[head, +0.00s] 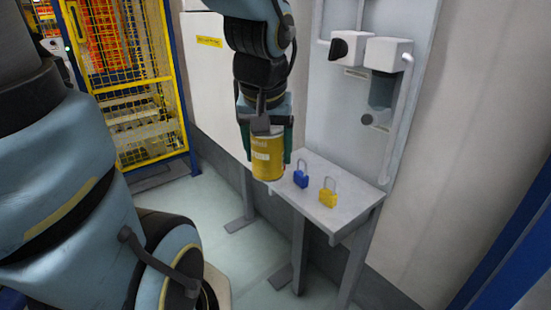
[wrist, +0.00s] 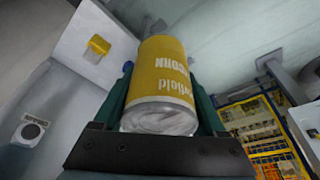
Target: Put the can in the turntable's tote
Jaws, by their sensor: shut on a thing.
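The can (head: 267,158) is yellow and hangs upright between the fingers of my gripper (head: 268,150). It is beside the left end of a small grey table, and I cannot tell whether it is clear of the tabletop. In the wrist view the can (wrist: 163,80) sits between the two green fingers of my gripper (wrist: 165,105), with its yellow label and bare metal end showing. My gripper is shut on it. No turntable or tote is clearly seen in either view.
The small grey table (head: 338,210) holds a blue padlock (head: 301,177) and a yellow padlock (head: 328,195). White devices (head: 386,55) are mounted on the wall panel behind it. A yellow mesh fence (head: 135,85) stands at the back left. The floor (head: 225,255) left of the table is clear.

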